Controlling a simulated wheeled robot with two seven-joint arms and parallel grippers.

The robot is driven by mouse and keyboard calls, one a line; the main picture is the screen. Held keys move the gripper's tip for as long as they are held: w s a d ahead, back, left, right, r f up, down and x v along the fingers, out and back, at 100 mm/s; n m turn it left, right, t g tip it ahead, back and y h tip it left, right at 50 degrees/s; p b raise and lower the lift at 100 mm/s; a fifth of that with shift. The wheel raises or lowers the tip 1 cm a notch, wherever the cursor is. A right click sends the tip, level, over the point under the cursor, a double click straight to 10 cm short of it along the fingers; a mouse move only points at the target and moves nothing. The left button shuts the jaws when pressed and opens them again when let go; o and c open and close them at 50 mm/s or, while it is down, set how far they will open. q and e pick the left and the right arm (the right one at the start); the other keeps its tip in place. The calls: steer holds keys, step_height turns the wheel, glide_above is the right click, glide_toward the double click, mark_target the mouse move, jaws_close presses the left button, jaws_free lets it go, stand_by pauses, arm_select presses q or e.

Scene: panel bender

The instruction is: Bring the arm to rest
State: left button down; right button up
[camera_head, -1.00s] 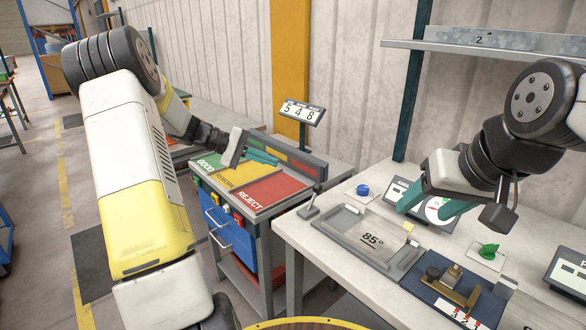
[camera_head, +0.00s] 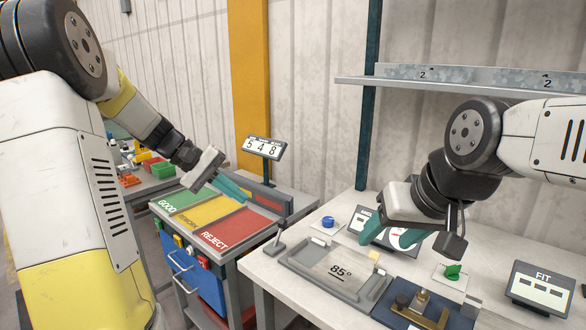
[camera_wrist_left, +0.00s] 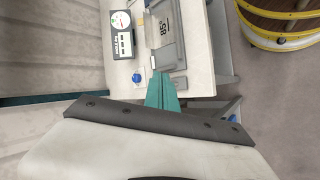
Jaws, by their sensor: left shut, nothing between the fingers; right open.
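My left arm comes in from the left, over the sorting cart with the green GOOD, yellow and red REJECT (camera_head: 232,226) fields. My left gripper (camera_head: 233,188) has its teal fingers together with nothing between them, above the far part of the cart top. Its shut fingers also show in the left wrist view (camera_wrist_left: 161,92). My right gripper (camera_head: 385,236) is open and empty over the back of the workbench (camera_head: 268,272), in front of a dial display. Its fingers partly hide that display.
A grey 85° plate (camera_head: 340,268), a blue button (camera_head: 328,222), a green knob (camera_head: 452,272) and a FIT display (camera_head: 540,288) occupy the bench. A number stand (camera_head: 264,148) reads 548. A shelf (camera_head: 450,88) hangs above the right arm. A yellow-rimmed round platform (camera_wrist_left: 275,40) shows in the wrist view.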

arm_select(q)
steer(key=s+d+r+m+t+y, duration=0.1)
steer(key=s+m+t+y, duration=0.1)
steer(key=s, duration=0.8)
steer(key=s+d+r+m+t+y, duration=0.1)
steer(key=s+r+m+t+y, duration=0.1)
steer(key=s, duration=0.9)
steer(key=m+y, duration=0.1)
steer(key=y, duration=0.1)
steer(key=shift+d+r+y, duration=0.15)
steer(key=shift+d+y, duration=0.05)
steer(key=shift+y, duration=0.2)
